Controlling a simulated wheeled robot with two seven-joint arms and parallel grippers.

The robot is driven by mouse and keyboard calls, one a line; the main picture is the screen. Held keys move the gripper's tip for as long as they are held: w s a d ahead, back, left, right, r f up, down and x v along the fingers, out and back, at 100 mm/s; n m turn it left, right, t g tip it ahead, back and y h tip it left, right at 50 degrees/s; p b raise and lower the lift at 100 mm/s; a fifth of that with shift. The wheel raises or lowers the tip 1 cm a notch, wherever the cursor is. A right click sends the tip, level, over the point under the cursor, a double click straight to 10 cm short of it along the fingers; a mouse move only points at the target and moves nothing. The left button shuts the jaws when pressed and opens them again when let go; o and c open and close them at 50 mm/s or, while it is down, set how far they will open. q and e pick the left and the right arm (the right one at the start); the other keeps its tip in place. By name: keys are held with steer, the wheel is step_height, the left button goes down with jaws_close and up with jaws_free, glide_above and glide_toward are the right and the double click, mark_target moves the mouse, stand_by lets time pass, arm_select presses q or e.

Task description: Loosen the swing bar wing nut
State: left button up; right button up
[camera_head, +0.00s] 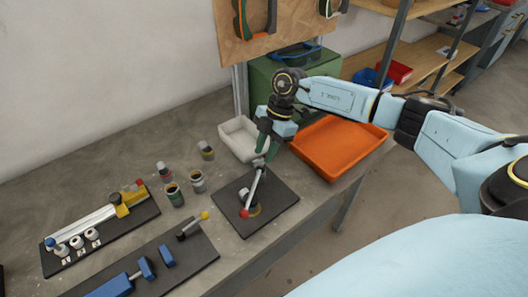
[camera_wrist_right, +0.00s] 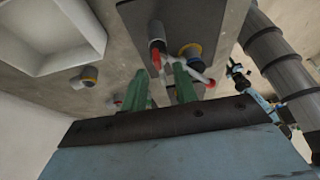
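The swing bar (camera_head: 254,188) is a pale bar with a red ball end (camera_head: 244,213). My right gripper (camera_head: 267,152) points down at the bar's upper end. In the right wrist view its two green fingers (camera_wrist_right: 160,88) are apart, with nothing clearly gripped. Just beyond them are a red-and-grey post (camera_wrist_right: 157,50), a yellow-and-blue ringed part (camera_wrist_right: 190,51) and a small silver lever with a red end. I cannot single out the wing nut. My left gripper is not in view.
A white tray (camera_head: 226,140) and an orange tray (camera_head: 350,157) flank my right gripper. Several small cups (camera_head: 197,181) stand to the left. A fixture with a yellow clamp (camera_head: 130,199) and a plate with blue blocks (camera_head: 148,268) lie at the left and front.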

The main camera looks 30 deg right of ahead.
steer(key=shift+a+f, duration=0.25)
steer(key=shift+f, duration=0.35)
jaws_close()
